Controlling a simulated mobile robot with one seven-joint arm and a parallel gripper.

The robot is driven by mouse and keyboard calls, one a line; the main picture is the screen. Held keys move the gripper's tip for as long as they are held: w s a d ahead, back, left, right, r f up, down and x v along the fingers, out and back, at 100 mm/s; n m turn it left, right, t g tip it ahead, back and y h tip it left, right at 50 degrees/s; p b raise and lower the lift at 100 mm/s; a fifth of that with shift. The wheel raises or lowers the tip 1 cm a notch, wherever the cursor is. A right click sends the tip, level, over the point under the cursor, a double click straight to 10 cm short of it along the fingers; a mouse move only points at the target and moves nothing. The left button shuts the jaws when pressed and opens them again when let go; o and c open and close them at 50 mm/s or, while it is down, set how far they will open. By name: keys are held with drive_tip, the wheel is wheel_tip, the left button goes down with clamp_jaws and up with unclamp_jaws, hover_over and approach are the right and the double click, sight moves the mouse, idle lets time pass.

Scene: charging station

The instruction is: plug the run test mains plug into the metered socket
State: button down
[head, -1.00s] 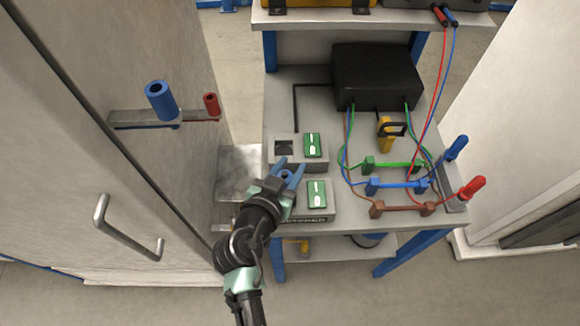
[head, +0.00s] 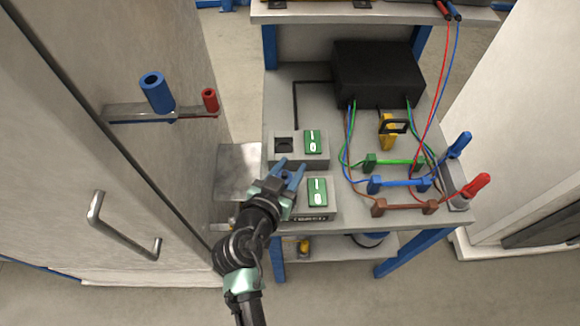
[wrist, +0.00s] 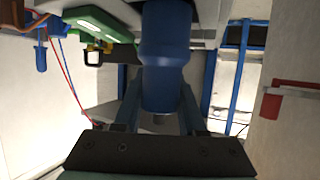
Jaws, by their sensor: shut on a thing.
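My gripper (head: 285,174) is over the left part of the front socket box (head: 312,213), which carries a lettered label and a green switch (head: 318,191). In the wrist view the blue fingers (wrist: 160,115) are shut around a blue cylindrical body (wrist: 166,55), which looks like the plug. The head view hardly shows this body. The plug's far end runs out of the top of the wrist view, so I cannot tell whether it is in the socket. My gripper hides the front box's socket opening.
To the right are a black box (head: 378,75), a yellow part (head: 388,132) and coloured leads with clamps. A grey cabinet with a handle (head: 123,228) stands left.

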drive_tip(key=shift+f+b, duration=0.85)
drive_tip(key=shift+b, duration=0.05)
drive_tip(key=shift+c, duration=2)
unclamp_jaws()
drive_tip(key=b+v, duration=0.1)
drive_tip(key=v, duration=1.2)
